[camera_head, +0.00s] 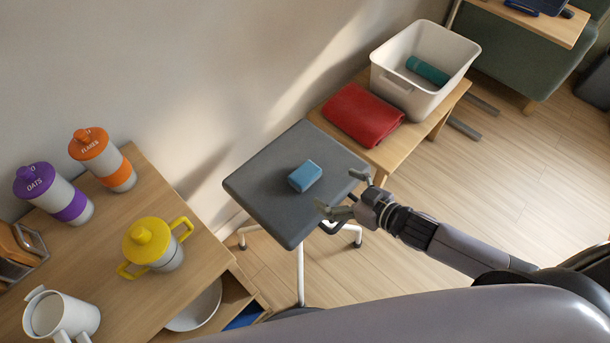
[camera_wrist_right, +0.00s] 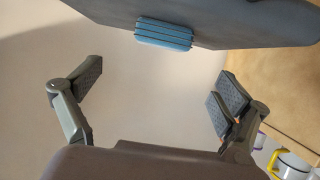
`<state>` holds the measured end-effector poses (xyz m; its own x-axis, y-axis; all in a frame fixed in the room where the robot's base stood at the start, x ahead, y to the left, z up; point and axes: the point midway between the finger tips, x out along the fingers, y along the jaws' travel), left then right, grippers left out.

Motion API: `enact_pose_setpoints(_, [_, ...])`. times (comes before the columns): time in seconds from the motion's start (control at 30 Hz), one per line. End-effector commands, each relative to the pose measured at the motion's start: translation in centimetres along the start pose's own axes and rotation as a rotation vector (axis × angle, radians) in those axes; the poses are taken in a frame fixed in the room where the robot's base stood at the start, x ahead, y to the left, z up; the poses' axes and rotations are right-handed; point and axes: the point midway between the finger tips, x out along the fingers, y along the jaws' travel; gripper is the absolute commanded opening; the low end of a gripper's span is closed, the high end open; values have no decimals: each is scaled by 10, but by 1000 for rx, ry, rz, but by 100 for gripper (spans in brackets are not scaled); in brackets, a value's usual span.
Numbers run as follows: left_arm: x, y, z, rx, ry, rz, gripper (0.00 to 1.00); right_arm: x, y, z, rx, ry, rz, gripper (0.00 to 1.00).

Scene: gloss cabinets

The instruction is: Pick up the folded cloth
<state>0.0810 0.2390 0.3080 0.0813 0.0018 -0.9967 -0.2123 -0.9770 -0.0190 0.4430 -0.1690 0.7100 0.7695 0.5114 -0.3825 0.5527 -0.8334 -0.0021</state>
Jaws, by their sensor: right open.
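The red folded cloth (camera_head: 362,115) lies flat on a low wooden bench (camera_head: 440,112), beside a white bin. It does not show in the right wrist view. My right gripper (camera_head: 340,190) is open and empty, at the right edge of a grey stool, nearer to me than the cloth and apart from it. Its two spread fingers also show in the right wrist view (camera_wrist_right: 162,88), with nothing between them. My left gripper is not in view.
A blue block (camera_head: 305,176) sits on the grey stool (camera_head: 265,205); it also shows in the right wrist view (camera_wrist_right: 164,33). The white bin (camera_head: 400,90) holds a teal roll (camera_head: 427,71). Canisters and mugs stand on a wooden cabinet (camera_head: 105,270) at left.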

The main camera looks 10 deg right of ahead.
Motion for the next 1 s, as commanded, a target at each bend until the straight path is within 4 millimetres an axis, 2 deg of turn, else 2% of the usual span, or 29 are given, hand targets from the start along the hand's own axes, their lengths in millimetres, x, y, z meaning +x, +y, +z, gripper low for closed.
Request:
enact_pose_setpoints(0.1, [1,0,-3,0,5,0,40,25,0,-1,-1,3,1,94])
enact_pose_setpoints(0.3, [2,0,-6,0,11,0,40,56,0,0,-1,1,1,94])
enact_pose_setpoints(0.53, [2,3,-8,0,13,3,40,72,-1,-1,-1,1,0,94])
enact_pose_setpoints(0.8, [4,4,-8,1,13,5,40,110,-2,-2,-1,0,1,94])
enact_pose_setpoints(1.0, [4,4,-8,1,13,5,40,116,-2,-1,-1,-1,0,94])
